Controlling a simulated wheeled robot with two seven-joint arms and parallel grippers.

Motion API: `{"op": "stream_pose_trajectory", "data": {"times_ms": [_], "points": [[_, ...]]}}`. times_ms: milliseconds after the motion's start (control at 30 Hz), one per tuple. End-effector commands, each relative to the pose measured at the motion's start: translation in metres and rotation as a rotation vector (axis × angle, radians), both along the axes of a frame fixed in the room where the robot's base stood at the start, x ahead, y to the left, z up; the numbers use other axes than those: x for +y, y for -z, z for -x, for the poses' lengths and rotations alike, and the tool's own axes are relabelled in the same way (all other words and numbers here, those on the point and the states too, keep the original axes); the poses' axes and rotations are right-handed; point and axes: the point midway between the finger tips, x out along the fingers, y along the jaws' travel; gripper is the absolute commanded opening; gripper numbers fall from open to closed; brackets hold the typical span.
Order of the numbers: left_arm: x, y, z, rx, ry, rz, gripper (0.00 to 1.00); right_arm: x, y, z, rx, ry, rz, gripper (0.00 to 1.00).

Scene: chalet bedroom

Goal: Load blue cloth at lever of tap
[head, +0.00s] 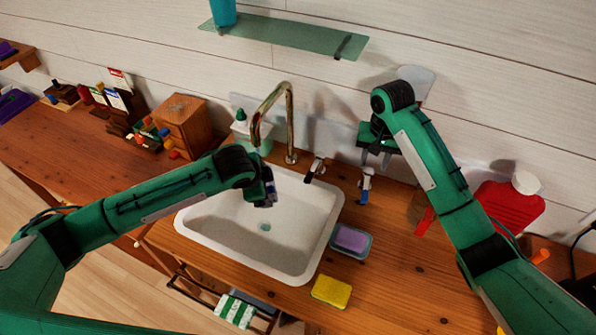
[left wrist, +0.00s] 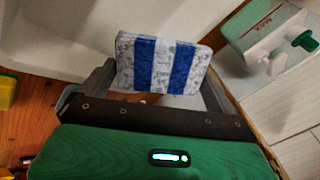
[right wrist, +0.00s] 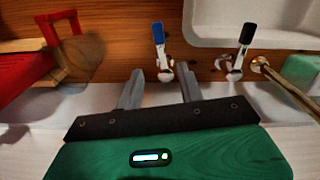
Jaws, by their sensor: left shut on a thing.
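My left gripper (head: 266,200) is shut on the blue cloth, a folded white and blue striped pad (left wrist: 162,65), held over the white sink basin (head: 240,225). The brass tap (head: 289,125) rises behind the basin. Its dark-tipped lever (head: 316,167) and blue-tipped lever (head: 366,184) stand on the counter right of the spout. They also show in the right wrist view, blue (right wrist: 159,42) and dark (right wrist: 244,45). My right gripper (head: 374,160) is open and empty behind the blue-tipped lever; the fingers point towards that lever, apparently not touching it.
A soap dish with a purple sponge (head: 351,239) and a yellow sponge (head: 331,291) lie right of the basin. A red bottle (head: 508,205) stands far right. A soap bottle (head: 248,131) stands behind the basin. A glass shelf (head: 290,36) is above. A green striped cloth (head: 234,310) hangs below.

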Motion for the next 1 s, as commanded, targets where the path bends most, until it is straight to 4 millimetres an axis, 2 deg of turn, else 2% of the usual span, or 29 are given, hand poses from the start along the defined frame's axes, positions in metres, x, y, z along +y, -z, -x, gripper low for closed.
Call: {"op": "stream_pose_trajectory", "data": {"times_ms": [300, 367, 500, 767, 867, 1000], "points": [[0.0, 0.0, 0.0, 0.0, 0.0, 0.0, 0.72, 0.0, 0.0, 0.0, 0.0, 0.0, 0.0, 0.38], [0.0, 0.0, 0.0, 0.0, 0.0, 0.0, 0.72, 0.0, 0.0, 0.0, 0.0, 0.0, 0.0, 0.28], [0.0, 0.0, 0.0, 0.0, 0.0, 0.0, 0.72, 0.0, 0.0, 0.0, 0.0, 0.0, 0.0, 0.01], [0.0, 0.0, 0.0, 0.0, 0.0, 0.0, 0.72, -0.002, 0.006, 0.002, -0.002, 0.081, -0.026, 0.0], [0.0, 0.0, 0.0, 0.0, 0.0, 0.0, 0.72, -0.005, 0.013, 0.003, -0.004, 0.204, -0.068, 0.0], [0.0, 0.0, 0.0, 0.0, 0.0, 0.0, 0.72, -0.011, 0.024, 0.007, 0.004, 0.45, -0.149, 0.0]]}}
